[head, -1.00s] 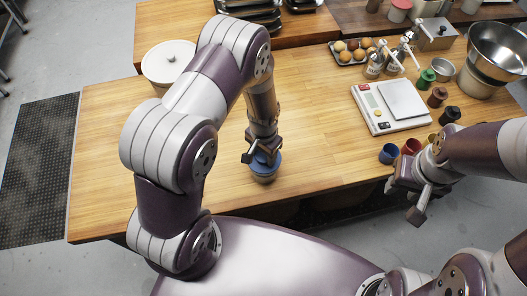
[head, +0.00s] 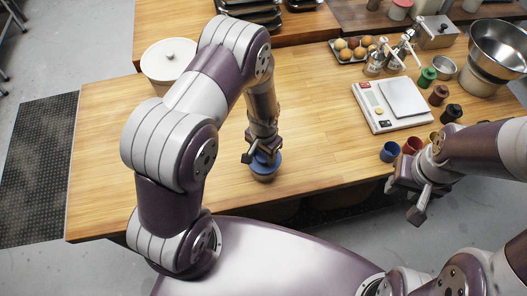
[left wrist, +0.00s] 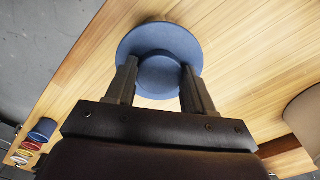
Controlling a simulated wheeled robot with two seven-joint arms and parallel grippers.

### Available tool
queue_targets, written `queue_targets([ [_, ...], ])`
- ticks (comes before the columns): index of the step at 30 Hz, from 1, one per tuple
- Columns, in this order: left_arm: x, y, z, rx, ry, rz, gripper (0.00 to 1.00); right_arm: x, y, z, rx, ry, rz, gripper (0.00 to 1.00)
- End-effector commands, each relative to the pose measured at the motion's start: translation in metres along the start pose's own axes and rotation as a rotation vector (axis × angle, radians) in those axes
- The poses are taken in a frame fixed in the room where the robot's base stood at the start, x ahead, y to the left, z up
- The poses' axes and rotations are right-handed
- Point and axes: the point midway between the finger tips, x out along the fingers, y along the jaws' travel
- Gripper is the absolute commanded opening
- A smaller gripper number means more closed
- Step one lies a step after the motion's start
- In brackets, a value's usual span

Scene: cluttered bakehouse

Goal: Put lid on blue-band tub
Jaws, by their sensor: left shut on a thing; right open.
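The blue lid (head: 268,170) is a round disc with a raised knob, and it also shows in the left wrist view (left wrist: 150,38). My left gripper (head: 261,158) points down and is shut on the lid's knob, with one finger on either side in the left wrist view (left wrist: 160,82). My right gripper (head: 420,201) is open and empty in front of the table edge.
Small blue (head: 389,152) and red (head: 411,146) cups stand near the front edge beside my right arm. A scale (head: 375,118) stands behind them. A white lidded container (head: 160,62) stands at back left. The tabletop (head: 315,125) between tub and scale is clear.

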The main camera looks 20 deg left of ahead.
Motion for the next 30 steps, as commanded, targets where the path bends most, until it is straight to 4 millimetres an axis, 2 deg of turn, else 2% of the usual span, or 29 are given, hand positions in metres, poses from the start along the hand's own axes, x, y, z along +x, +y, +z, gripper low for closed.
queue_targets([
  [12,0.0064,0.0000,0.0000,0.000,0.000,0.000,0.24,0.0048,0.0000,0.0006,0.000,0.000,0.000,0.43],
  [13,0.0064,0.0000,0.0000,0.000,0.000,0.000,0.62,0.0048,0.0000,0.0006,0.000,0.000,0.000,0.43],
  [15,0.0064,0.0000,0.0000,0.000,0.000,0.000,0.82,0.0048,0.0000,0.0006,0.000,0.000,0.000,0.43],
  [21,0.0063,0.0000,0.0000,0.000,0.000,0.000,0.82,0.0048,0.0000,0.0006,0.000,0.000,0.000,0.43],
  [23,0.0064,0.0000,0.0000,0.000,0.000,0.000,0.99,0.0048,0.0000,0.0006,0.000,0.000,0.000,0.43],
  [30,0.0062,0.0000,0.0000,0.000,0.000,0.000,0.99,0.0047,0.0000,0.0006,0.000,0.000,0.000,0.43],
])
